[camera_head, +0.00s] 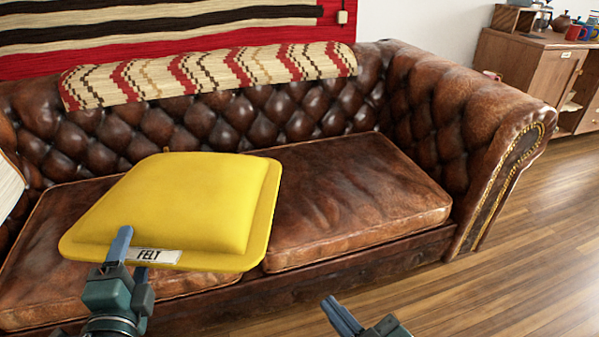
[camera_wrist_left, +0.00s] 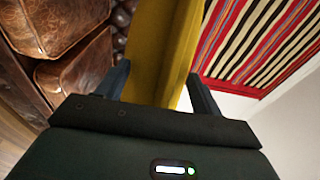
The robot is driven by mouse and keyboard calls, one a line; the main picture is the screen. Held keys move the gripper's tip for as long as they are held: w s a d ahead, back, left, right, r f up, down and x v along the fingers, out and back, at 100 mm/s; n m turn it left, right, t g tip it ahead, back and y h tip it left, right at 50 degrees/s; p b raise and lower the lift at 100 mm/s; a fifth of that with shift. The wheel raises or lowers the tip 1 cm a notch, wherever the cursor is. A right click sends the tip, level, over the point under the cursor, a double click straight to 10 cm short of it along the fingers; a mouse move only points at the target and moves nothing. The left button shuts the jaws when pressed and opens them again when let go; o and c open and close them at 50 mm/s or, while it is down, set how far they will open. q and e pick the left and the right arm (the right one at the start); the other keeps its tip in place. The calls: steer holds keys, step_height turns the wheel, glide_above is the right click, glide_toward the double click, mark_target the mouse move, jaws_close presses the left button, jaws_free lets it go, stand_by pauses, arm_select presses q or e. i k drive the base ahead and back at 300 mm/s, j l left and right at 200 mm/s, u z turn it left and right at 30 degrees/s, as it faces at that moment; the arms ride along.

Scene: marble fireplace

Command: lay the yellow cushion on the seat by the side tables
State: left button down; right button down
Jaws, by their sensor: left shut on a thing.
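The yellow cushion (camera_head: 178,203) has a flat rim and a white "FELT" label at its near edge. My left gripper (camera_head: 128,257) is shut on that near edge, beside the label. In the left wrist view the yellow cushion (camera_wrist_left: 158,50) stands between the two fingers of my left gripper (camera_wrist_left: 160,88). In the head view the cushion overlaps the brown leather sofa seat (camera_head: 350,195); I cannot tell whether it touches the seat. My right gripper (camera_head: 343,318) shows only partly at the bottom edge, apart from the cushion; its opening is unclear.
A patterned throw (camera_head: 210,73) lies along the sofa back. The sofa's right arm (camera_head: 480,120) rises beside the seat. A wooden cabinet (camera_head: 530,65) with mugs on top stands at the back right. The wooden floor (camera_head: 500,270) at right is clear.

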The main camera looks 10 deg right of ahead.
mark_target(338, 176)
steer(key=i+l+u, duration=0.1)
steer(key=l+u, duration=0.2)
steer(key=i+l+u, duration=0.1)
steer(key=l+u, duration=0.5)
steer(key=l, duration=1.75)
steer(key=i+l, duration=0.15)
steer(key=l, duration=0.9)
steer(key=u, duration=0.05)
